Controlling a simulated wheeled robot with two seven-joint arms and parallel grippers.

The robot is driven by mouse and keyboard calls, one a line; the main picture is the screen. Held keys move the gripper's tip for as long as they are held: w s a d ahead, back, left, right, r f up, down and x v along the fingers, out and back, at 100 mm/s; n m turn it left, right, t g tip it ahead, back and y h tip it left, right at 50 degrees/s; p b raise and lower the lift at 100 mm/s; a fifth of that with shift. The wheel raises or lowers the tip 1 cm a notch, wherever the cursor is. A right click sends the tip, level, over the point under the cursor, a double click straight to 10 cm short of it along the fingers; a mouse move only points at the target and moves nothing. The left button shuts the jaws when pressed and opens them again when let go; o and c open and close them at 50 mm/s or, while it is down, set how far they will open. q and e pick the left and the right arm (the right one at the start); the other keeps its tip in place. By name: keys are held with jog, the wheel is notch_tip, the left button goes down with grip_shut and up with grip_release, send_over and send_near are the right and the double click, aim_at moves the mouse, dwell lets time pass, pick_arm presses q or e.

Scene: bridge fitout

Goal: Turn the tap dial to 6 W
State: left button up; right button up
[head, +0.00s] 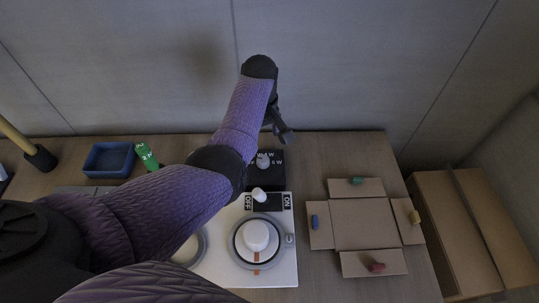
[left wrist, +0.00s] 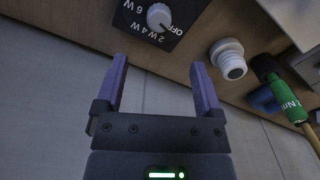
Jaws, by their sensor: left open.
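The tap dial is a small pale knob (left wrist: 159,16) on a black panel (left wrist: 184,12) marked OFF, 2 W, 4 W and 6 W, seen in the left wrist view. Its pointer is too small to read surely. In the head view the knob (head: 263,161) shows on the black box (head: 292,178), partly hidden by my left arm. My left gripper (head: 281,132) is above the far side of the box. In the left wrist view its purple fingers (left wrist: 159,62) are open and empty, with the dial beyond their tips and apart from them. My right gripper is out of view.
A white board (head: 284,262) with an OFF/ON switch (head: 259,195) and a large round knob (head: 256,236) lies in front. A cardboard tray (head: 365,225) with several coloured pieces is right. A blue bin (head: 108,159) and green item (head: 147,156) are left. A wall stands behind.

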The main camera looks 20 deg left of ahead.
aim_at(263, 159)
pick_arm(q)
jog(key=shift+w+f, duration=0.25)
jog(key=shift+f, duration=0.35)
notch_tip(263, 159, down, 9)
jog(key=b, duration=0.5)
jog(key=shift+s+f, duration=0.1)
jog(key=shift+s, duration=0.05)
grip_shut()
